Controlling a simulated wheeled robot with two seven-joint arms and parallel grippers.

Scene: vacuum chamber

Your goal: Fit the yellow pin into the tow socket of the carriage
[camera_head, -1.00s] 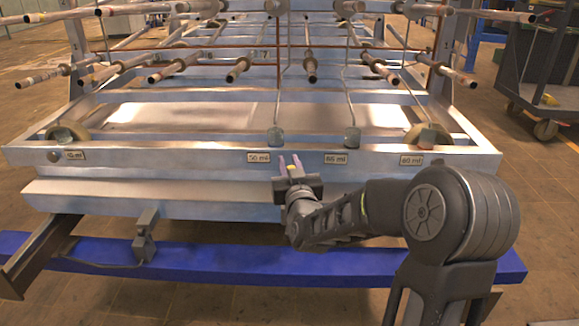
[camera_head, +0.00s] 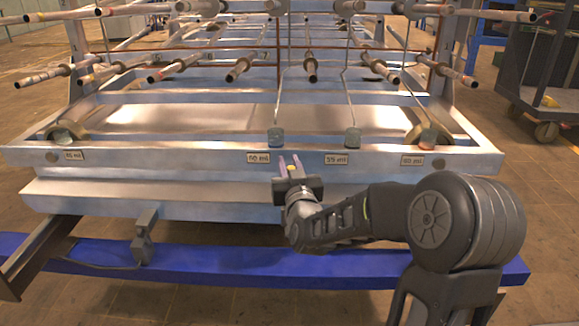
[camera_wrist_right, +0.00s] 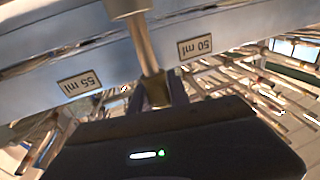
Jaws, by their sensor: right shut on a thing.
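My right gripper (camera_head: 289,165) is at the front face of the carriage (camera_head: 195,157), just below and between two of its labels. It is shut on the yellow pin (camera_head: 291,168), which shows as a small yellow spot between the fingers. In the right wrist view the gripper (camera_wrist_right: 157,100) grips the yellowish end of a shaft. This shaft leads up to a wider round part (camera_wrist_right: 127,8) at the top edge. I cannot tell whether that part belongs to the pin or is the tow socket. My left gripper is not in view.
The carriage carries rows of copper-tipped tubes (camera_head: 240,70) above its frame. A blue beam (camera_head: 200,262) lies low in front of it, with a dark bracket (camera_head: 143,237) at left. A dark cart (camera_head: 545,75) stands at right. Open floor lies at right.

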